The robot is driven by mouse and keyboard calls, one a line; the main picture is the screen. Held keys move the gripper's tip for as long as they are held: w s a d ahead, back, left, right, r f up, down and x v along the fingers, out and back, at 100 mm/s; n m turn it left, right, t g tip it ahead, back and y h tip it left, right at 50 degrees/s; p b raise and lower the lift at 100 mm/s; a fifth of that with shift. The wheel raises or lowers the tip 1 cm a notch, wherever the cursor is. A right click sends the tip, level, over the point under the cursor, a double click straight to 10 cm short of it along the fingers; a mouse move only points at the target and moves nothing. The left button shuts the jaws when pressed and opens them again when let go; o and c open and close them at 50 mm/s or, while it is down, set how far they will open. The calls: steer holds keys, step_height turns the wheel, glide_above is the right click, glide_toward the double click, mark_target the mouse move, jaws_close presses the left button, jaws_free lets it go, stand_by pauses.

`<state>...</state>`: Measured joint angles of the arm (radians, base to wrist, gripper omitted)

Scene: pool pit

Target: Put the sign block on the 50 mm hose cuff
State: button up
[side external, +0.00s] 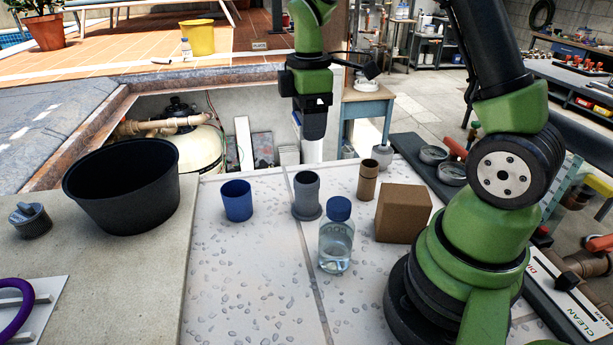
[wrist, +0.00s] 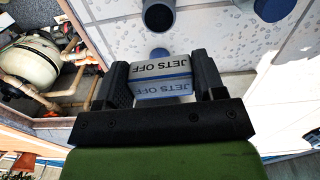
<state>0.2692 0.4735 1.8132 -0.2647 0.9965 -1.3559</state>
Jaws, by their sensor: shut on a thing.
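My gripper (wrist: 157,85) is shut on the sign block (wrist: 160,68), a white and blue block lettered "JETS OFF", seen between the fingers in the wrist view. In the side view my gripper (side external: 313,125) hangs above the far edge of the tiled slab, and the block is hard to make out there. A grey, flanged upright cylinder (side external: 306,195), which looks like the hose cuff, stands on the slab nearer the camera, apart from my gripper. Its size cannot be read.
A blue cup (side external: 237,200), a brown cylinder (side external: 368,180), a blue-capped bottle (side external: 337,237) and a cardboard box (side external: 402,213) stand around the grey cylinder. A black bucket (side external: 124,185) is at left. The pit with a tank (side external: 186,145) lies behind. The slab's front is clear.

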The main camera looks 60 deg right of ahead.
glide_above(311, 177)
step_height(311, 177, down, 5)
steer(key=shift+f, duration=2.35)
steer(key=shift+f, duration=0.15)
steer(key=o, duration=0.9)
